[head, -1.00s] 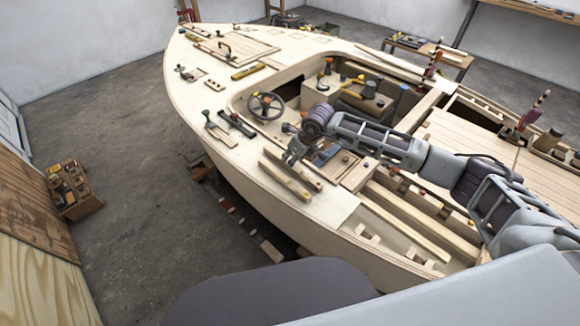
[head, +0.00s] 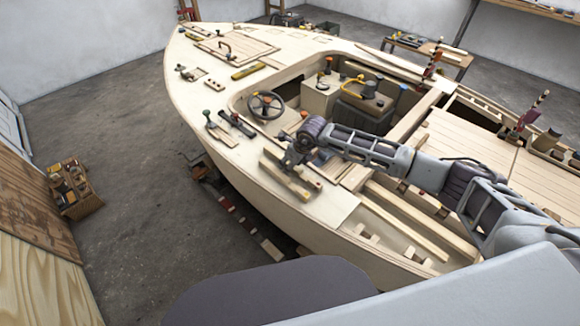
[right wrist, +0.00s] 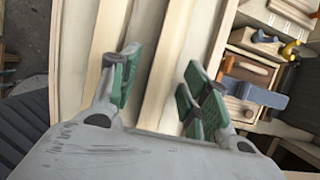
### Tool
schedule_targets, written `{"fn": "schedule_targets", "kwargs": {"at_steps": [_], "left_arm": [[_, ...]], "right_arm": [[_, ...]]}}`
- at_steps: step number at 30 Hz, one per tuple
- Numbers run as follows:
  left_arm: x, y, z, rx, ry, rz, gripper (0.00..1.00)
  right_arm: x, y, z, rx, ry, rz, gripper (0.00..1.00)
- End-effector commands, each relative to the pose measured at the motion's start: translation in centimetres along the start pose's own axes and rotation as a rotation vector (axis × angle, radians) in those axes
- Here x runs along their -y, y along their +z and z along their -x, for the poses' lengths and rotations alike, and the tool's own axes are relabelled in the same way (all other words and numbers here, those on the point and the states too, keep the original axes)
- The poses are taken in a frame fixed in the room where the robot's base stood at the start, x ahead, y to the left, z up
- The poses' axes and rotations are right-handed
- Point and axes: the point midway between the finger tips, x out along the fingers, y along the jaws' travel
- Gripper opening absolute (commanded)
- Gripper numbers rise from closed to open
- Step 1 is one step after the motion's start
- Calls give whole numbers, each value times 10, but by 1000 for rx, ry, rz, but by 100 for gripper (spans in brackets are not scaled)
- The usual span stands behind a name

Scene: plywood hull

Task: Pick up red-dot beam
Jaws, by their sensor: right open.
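Two pale wooden beams lie side by side on the boat's side deck: an outer beam (head: 284,179) and an inner beam (head: 313,182). I cannot make out a red dot on either one. In the right wrist view my right gripper (right wrist: 160,85) is open with green finger pads. One beam (right wrist: 172,60) runs between its fingers, and the other beam (right wrist: 106,45) lies to the left. I see no grip on either. My left gripper is out of view.
A mallet-like tool (head: 218,130) and a dark plane-like tool (head: 237,124) lie on the deck ahead of the beams. The steering wheel (head: 264,105) and open cockpit are close inboard. Small drawers or boxes (right wrist: 245,75) show at right in the wrist view.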

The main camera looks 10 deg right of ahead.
Motion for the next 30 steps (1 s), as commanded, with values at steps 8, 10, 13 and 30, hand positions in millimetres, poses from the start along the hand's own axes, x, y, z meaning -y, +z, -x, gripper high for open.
{"fn": "schedule_targets", "kwargs": {"at_steps": [8, 10, 13, 30], "left_arm": [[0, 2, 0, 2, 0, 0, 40], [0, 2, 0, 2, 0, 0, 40], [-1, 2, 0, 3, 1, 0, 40], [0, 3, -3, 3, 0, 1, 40]], "right_arm": [[0, 0, 0, 0, 0, 0, 17], [0, 0, 0, 0, 0, 0, 8], [0, 0, 0, 0, 0, 0, 0], [1, 9, 20, 4, -2, 0, 0]]}}
